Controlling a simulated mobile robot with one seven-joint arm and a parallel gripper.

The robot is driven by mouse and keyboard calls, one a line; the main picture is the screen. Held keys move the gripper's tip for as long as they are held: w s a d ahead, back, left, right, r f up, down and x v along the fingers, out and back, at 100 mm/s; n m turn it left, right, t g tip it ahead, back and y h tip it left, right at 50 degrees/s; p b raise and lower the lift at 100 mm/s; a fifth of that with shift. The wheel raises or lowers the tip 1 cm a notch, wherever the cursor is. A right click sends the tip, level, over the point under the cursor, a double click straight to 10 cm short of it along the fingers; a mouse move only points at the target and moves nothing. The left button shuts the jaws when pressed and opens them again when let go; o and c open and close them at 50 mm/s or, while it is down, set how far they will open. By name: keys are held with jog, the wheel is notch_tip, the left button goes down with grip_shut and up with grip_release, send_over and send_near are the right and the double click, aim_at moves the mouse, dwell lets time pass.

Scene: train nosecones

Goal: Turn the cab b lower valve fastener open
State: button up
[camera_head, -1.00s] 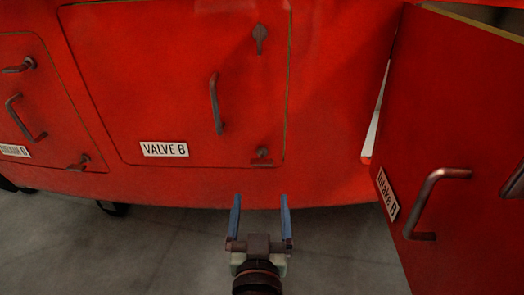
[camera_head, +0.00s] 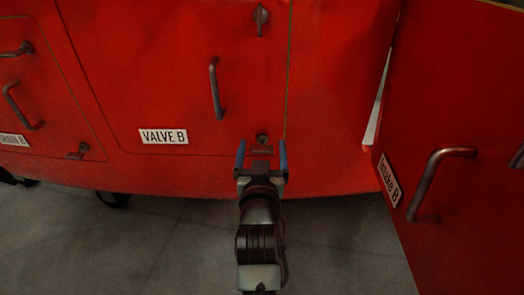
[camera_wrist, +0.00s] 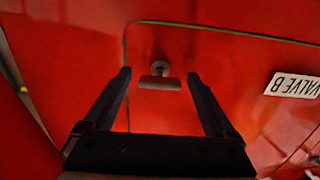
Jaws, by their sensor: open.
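The lower valve fastener (camera_head: 262,145) is a small dark turn handle at the lower right corner of the closed red VALVE B door (camera_head: 170,90). In the wrist view the fastener (camera_wrist: 160,77) has a round hub with a crossbar lying level, parallel to the door's bottom edge. My gripper (camera_head: 262,150) is open, its two blue fingers pointing at the door, one on each side of the fastener in the picture. In the wrist view the fingertips (camera_wrist: 160,74) flank the crossbar with a gap on both sides and nothing between them in contact.
The upper fastener (camera_head: 261,18) and a door handle (camera_head: 216,88) are on the same door. The Intake B door (camera_head: 450,130) stands swung open at the right. Another closed door (camera_head: 45,95) with its handle is at the left. Grey floor below is clear.

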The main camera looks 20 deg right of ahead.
jog(key=shift+w, duration=0.1)
jog(key=shift+c, duration=0.3)
jog(key=c, duration=1.3)
jog(key=shift+r+n+p, duration=0.1)
jog(key=shift+n+p, duration=0.2)
jog(key=shift+p, duration=0.15)
jog(key=n+p, duration=0.2)
jog(key=n, duration=0.1)
jog(key=shift+p, duration=0.3)
jog(key=n+p, duration=0.3)
jog(key=n, duration=0.2)
jog(key=shift+n, duration=0.3)
jog(key=n+p, duration=0.1)
jog(key=n, duration=0.3)
jog(key=shift+p, duration=0.4)
jog(key=n+p, duration=0.1)
jog(key=n, duration=0.3)
jog(key=shift+n, duration=0.5)
